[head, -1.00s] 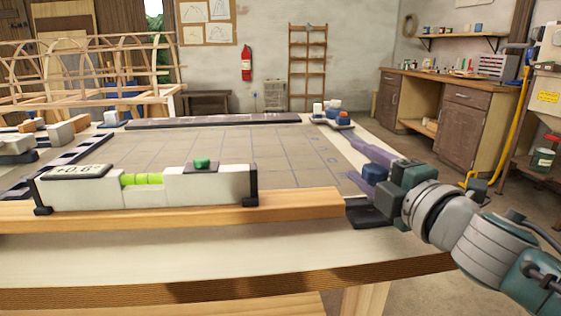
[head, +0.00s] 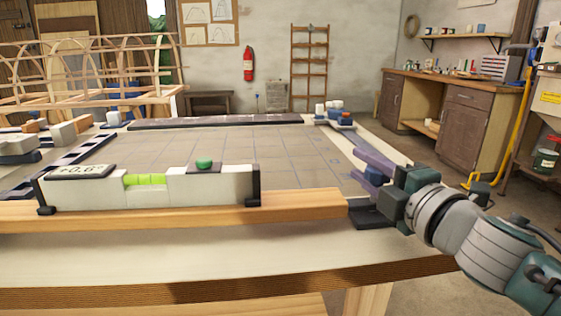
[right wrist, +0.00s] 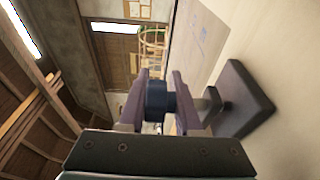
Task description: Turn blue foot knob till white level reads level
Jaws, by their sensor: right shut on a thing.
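The white level (head: 215,188) lies along the wooden beam (head: 290,207) at the front of the table. Its display (head: 82,171) shows about +0.6°, its vial (head: 145,180) is yellow-green, and a green button sits on top. The blue foot knob (right wrist: 158,101) stands at the beam's right end, above a dark foot plate (right wrist: 245,100). My right gripper (right wrist: 155,88) is shut on the knob, one purple finger on each side of it. In the head view the right gripper (head: 374,168) partly hides the knob. My left gripper is not in view.
A gridded board (head: 230,150) covers the table behind the beam. Small white and blue items (head: 333,112) sit at its far right corner. Blocks (head: 70,132) lie at the left. A workbench (head: 450,110) stands at the back right, with open floor before it.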

